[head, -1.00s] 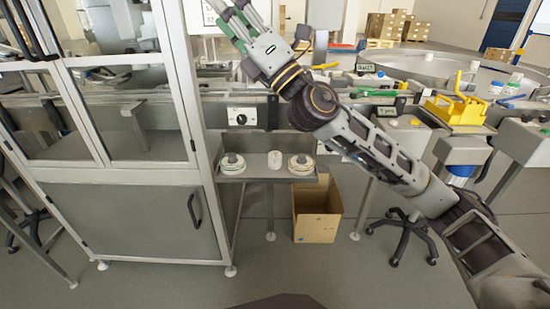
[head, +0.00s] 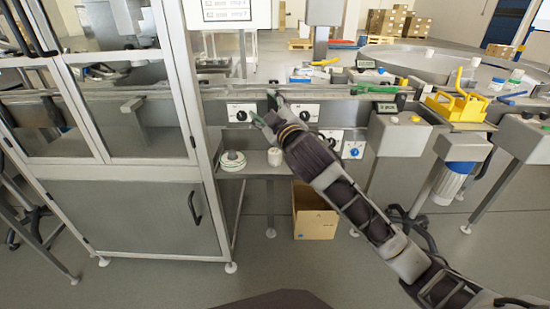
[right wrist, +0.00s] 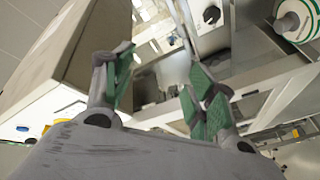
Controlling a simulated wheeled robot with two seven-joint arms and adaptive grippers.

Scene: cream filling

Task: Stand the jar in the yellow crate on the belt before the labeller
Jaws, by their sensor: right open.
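The yellow crate (head: 455,108) with its raised handle sits on the bench at the right in the head view. I cannot make out a jar inside it. The conveyor belt (head: 225,92) runs behind the control panels. My right gripper (head: 266,111) is by the belt's front edge, left of the crate and well apart from it. In the right wrist view its green-padded fingers (right wrist: 160,95) are spread with nothing held between them. My left gripper is not in view. I cannot tell which machine is the labeller.
A glass-doored cabinet (head: 120,215) fills the left. A steel shelf holds a label roll (head: 232,160) and a small white cylinder (head: 275,157). An open cardboard box (head: 314,222) stands on the floor below. White jars (head: 495,87) stand on the bench behind the crate.

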